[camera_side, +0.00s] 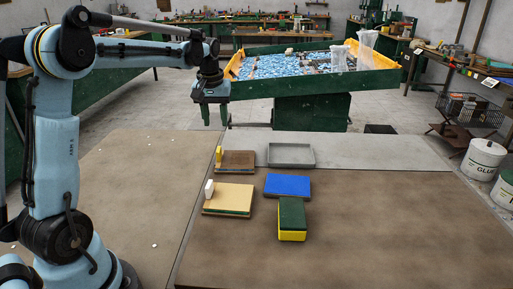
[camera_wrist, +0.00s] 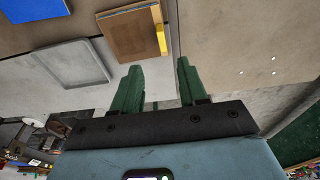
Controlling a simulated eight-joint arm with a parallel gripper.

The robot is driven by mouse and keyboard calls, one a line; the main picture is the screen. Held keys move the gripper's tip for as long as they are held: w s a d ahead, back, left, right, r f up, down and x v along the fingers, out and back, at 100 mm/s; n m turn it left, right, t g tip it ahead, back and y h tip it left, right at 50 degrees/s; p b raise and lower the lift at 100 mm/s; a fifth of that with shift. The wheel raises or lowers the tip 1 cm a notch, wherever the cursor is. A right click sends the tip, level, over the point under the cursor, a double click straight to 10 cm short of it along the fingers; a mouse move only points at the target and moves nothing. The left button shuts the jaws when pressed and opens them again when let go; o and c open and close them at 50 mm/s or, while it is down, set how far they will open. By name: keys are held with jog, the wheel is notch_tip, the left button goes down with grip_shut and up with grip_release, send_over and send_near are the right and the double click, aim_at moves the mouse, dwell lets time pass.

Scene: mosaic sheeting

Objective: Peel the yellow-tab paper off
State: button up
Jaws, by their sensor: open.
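The yellow-tab paper (camera_side: 239,159) is a brown sheet on a board near the far edge of the brown work surface. Its upright yellow tab (camera_side: 219,154) stands at the left side. In the wrist view, the brown sheet (camera_wrist: 127,35) is at top center, with the yellow tab (camera_wrist: 161,39) at its right edge. My gripper (camera_side: 214,116) is open and empty, pointing down above and behind the sheet in the side view. In the wrist view, its two green fingers (camera_wrist: 159,68) are apart, with the tab beyond them. Nothing touches the fingers.
A tan sheet with a white tab (camera_side: 209,187) lies nearer on a board. A blue slab (camera_side: 287,185) and a green-and-yellow block (camera_side: 292,220) are to its right. An empty grey tray (camera_side: 291,154) lies at the back. The right front surface is clear.

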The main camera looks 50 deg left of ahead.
aim_at(219, 149)
jog(key=f, duration=0.4)
jog(key=w+a+f, duration=0.1)
jog(key=f, duration=0.7)
jog(key=shift+w+a+f, duration=0.1)
jog(key=shift+w+a, duration=0.05)
jog(key=shift+a, duration=0.2)
grip_shut()
